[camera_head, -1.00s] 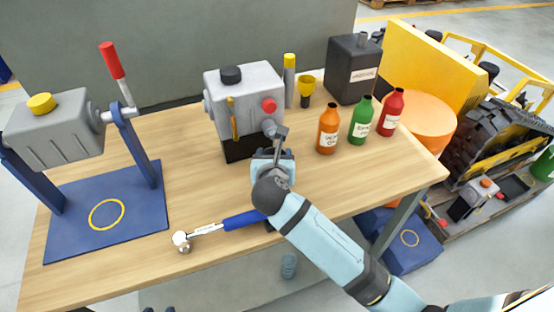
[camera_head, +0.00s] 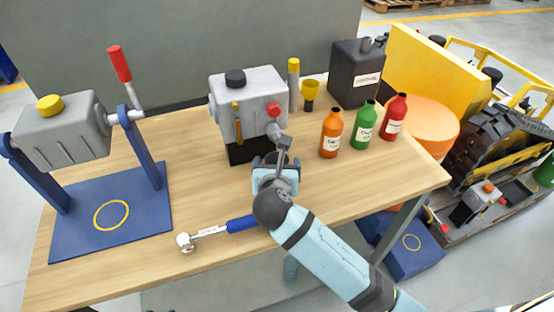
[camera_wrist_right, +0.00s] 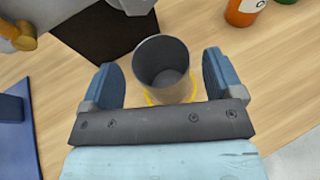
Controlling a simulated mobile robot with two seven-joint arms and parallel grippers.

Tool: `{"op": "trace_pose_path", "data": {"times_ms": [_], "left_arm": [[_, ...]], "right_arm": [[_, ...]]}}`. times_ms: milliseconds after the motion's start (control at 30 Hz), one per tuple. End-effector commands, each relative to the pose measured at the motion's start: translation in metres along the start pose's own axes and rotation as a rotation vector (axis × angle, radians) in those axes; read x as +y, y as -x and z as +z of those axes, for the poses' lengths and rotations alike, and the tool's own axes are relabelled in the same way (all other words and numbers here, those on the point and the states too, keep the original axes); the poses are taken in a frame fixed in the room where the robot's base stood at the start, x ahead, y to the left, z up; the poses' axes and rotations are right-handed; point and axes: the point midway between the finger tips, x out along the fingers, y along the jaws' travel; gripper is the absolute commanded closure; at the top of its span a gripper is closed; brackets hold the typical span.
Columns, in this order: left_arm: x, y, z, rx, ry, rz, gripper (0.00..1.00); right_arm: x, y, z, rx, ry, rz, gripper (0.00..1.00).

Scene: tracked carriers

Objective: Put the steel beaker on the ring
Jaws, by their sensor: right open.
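The steel beaker (camera_wrist_right: 163,62) is an open grey cup standing upright, seen from above in the right wrist view. A yellow ring (camera_wrist_right: 150,97) on the wooden tabletop shows as an arc around its base; the beaker hides the rest of the ring. My right gripper (camera_wrist_right: 164,78) is open, with one blue-grey finger on each side of the beaker and gaps between. In the head view my right gripper (camera_head: 276,160) is in front of the grey machine and largely hides the beaker. My left gripper is not in view.
The grey machine (camera_head: 248,95) with its lever stands close behind the gripper. Several bottles, including an orange one (camera_head: 331,133), stand to the right. A blue-handled tool (camera_head: 210,232) lies in front. A blue stand (camera_head: 75,235) with another yellow ring is at left.

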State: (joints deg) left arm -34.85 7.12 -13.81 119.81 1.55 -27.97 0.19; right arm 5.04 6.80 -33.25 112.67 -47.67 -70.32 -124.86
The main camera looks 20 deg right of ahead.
Motion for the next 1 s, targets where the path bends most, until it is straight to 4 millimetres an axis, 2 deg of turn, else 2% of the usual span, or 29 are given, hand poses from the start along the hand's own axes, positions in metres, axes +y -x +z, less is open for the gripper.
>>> {"op": "trace_pose_path", "data": {"times_ms": [33,200,400,600,1000], "left_arm": [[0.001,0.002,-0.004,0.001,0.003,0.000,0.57],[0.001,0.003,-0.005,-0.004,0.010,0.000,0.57],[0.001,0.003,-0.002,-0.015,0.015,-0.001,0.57],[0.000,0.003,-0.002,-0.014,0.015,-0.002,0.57],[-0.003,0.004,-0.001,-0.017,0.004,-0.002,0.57]], "right_arm": [[0.000,0.013,0.001,0.002,0.000,0.003,0.14],[0.000,0.051,0.001,0.001,0.000,0.002,0.14],[0.000,0.081,0.000,0.001,0.000,0.001,0.14],[0.000,0.091,0.001,0.000,-0.001,0.001,0.14],[0.000,0.091,0.000,0.000,-0.001,0.000,0.14]]}}
